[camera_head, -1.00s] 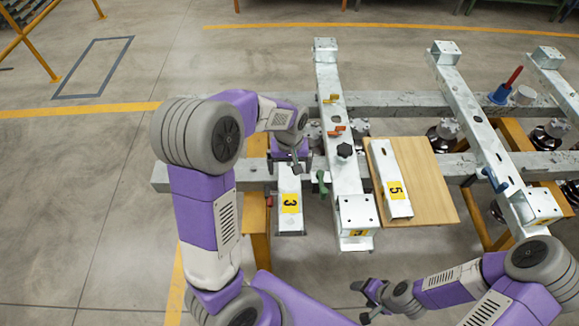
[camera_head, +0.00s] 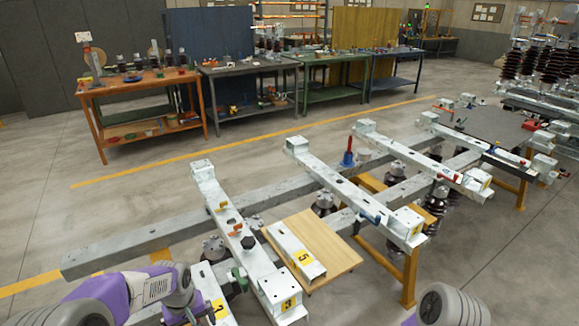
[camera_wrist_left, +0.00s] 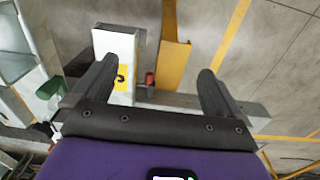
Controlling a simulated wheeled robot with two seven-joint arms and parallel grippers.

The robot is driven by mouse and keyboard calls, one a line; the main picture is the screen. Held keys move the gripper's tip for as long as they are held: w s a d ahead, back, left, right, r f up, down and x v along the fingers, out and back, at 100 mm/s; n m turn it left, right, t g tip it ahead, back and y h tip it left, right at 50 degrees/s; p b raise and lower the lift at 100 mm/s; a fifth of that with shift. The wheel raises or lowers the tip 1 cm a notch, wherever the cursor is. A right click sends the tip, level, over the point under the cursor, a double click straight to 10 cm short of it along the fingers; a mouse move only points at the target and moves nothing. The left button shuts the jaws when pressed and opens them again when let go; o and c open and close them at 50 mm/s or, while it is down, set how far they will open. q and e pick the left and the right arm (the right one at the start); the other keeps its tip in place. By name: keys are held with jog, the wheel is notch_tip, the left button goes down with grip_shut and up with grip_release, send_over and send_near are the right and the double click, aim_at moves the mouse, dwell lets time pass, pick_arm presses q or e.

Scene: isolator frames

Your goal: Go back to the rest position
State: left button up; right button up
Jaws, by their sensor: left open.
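My left arm (camera_head: 105,295) comes in at the lower left in the head view, its hand low beside the white block labelled 3 (camera_head: 218,305). In the left wrist view my left gripper (camera_wrist_left: 156,67) is open with nothing between its fingers. The white block labelled 3 (camera_wrist_left: 113,42) shows beyond the left finger there, apart from the jaws as far as I can see. A grey joint of my right arm (camera_head: 452,306) shows at the bottom right of the head view. My right gripper is out of view.
A metal frame with crossbeams (camera_head: 120,248) fills the foreground. A wooden board (camera_head: 335,240) carries a white block labelled 5 (camera_head: 296,252). A red-handled blue tool (camera_head: 347,155) stands farther back. Workbenches (camera_head: 145,88) line the back, with clear floor before them.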

pick_arm(q)
jog(key=d+f+m+h, duration=0.1)
jog(key=d+f, duration=0.3)
jog(key=f, duration=0.4)
jog(key=s+d+f+m+h, duration=0.2)
jog(key=s+d+f+h, duration=0.1)
jog(key=s+d+f, duration=0.8)
jog(key=s+f, duration=0.3)
jog(key=shift+s+d+f, duration=0.2)
jog(key=shift+s, duration=0.1)
